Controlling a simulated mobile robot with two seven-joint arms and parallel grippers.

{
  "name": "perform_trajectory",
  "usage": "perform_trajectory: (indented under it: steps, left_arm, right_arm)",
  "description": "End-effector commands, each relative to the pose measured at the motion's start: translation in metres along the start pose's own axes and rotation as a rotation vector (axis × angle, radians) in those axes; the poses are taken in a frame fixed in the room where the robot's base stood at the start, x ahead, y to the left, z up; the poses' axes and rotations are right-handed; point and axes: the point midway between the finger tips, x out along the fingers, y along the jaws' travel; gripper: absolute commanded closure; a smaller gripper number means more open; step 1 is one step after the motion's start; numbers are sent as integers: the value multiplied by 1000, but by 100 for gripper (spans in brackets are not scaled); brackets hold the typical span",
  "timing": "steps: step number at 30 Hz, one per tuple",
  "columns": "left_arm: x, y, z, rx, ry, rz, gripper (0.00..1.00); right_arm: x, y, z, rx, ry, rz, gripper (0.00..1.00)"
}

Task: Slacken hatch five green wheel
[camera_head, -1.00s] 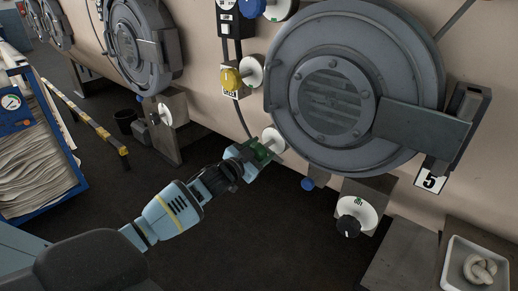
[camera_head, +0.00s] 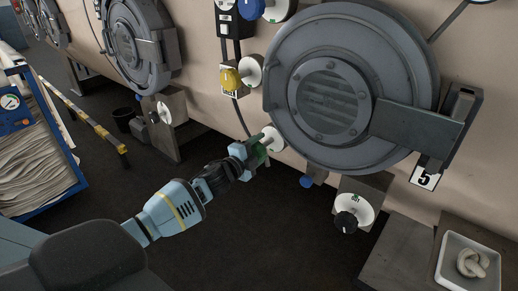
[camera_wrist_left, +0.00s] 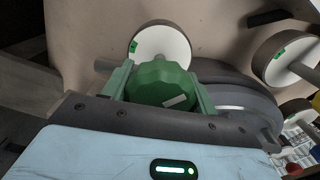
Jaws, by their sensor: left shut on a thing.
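The hatch with the number 5 label (camera_head: 424,176) is a round grey door (camera_head: 350,90) on the beige vessel wall. The green wheel (camera_wrist_left: 162,84) sits low at the left of this hatch, in front of a white disc (camera_wrist_left: 160,44). My left gripper (camera_head: 256,154) is shut on the green wheel, one finger on each side of it in the left wrist view (camera_wrist_left: 160,92). In the head view the gripper hides most of the wheel. A pale mark shows on the wheel's face. My right gripper is not in view.
A yellow knob (camera_head: 231,78) is above the gripper, and a blue knob (camera_head: 250,9) is higher up. A black knob (camera_head: 346,222) on a white disc is at the lower right. A white tray (camera_head: 443,272) with a knotted rope is at the far right. A blue cart (camera_head: 70,192) stands at the left.

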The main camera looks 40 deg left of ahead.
Motion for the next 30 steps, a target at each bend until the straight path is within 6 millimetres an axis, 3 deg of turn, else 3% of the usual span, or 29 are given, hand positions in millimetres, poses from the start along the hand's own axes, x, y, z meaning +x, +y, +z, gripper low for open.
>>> perform_trajectory:
  steps: [18,30]
  left_arm:
    - [0,0,1,587,-1,1,65]
    - [0,-1,0,889,-2,0,65]
  right_arm:
    - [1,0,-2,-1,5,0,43]
    - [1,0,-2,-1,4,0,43]
